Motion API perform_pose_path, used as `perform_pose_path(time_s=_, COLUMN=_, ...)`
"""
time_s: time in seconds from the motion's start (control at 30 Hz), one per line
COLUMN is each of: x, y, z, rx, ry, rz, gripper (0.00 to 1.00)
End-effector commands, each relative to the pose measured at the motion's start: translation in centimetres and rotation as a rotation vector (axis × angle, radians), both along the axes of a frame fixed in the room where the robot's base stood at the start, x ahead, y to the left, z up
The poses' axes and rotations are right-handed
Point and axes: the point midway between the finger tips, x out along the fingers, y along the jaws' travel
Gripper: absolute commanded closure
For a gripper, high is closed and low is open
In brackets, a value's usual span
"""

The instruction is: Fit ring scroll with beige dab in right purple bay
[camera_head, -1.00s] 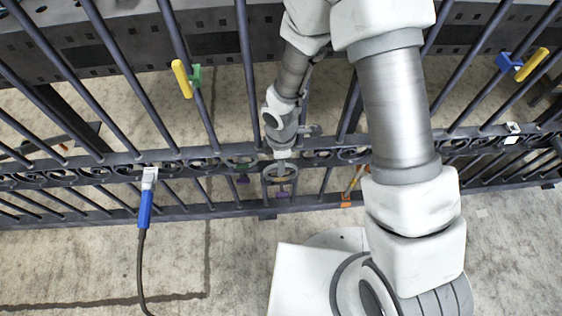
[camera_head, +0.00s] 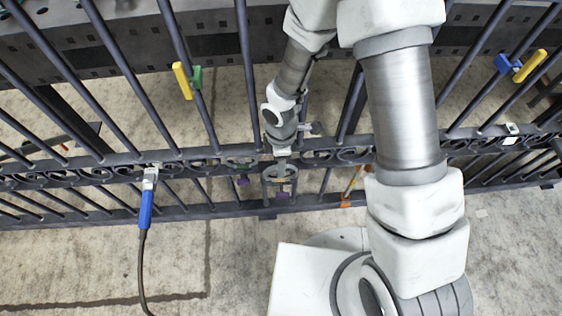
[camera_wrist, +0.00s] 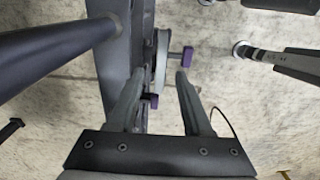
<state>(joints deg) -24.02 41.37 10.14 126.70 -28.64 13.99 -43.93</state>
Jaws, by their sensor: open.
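My gripper (camera_head: 281,163) is at the gate's scroll band in the head view. In the wrist view my gripper (camera_wrist: 160,76) has its fingers spread apart. A pale ring scroll (camera_wrist: 162,52) shows nearly edge-on just beyond the gap between the fingertips, and no finger visibly presses on it. In the head view a ring (camera_head: 268,174) sits directly below my gripper, against the band.
The dark gate (camera_head: 110,158) spans the view, with close upright bars and several fixed rings. An orange-tipped piece (camera_head: 346,202) is right of my gripper.

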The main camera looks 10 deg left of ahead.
Motion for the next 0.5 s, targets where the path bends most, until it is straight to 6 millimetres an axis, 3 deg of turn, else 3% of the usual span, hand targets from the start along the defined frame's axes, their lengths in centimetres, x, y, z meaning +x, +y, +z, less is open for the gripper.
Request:
perform_pose_path(time_s=0.03, x=0.1, y=0.0, z=1.6, rx=0.002, ry=-0.003, rz=-0.001, gripper=0.50)
perform_pose_path(time_s=0.2, x=0.1, y=0.0, z=6.0, rx=0.003, ry=-0.002, rz=-0.004, gripper=0.50)
perform_pose_path(time_s=0.5, x=0.1, y=0.0, z=12.7, rx=0.001, ry=-0.002, rz=-0.001, gripper=0.50)
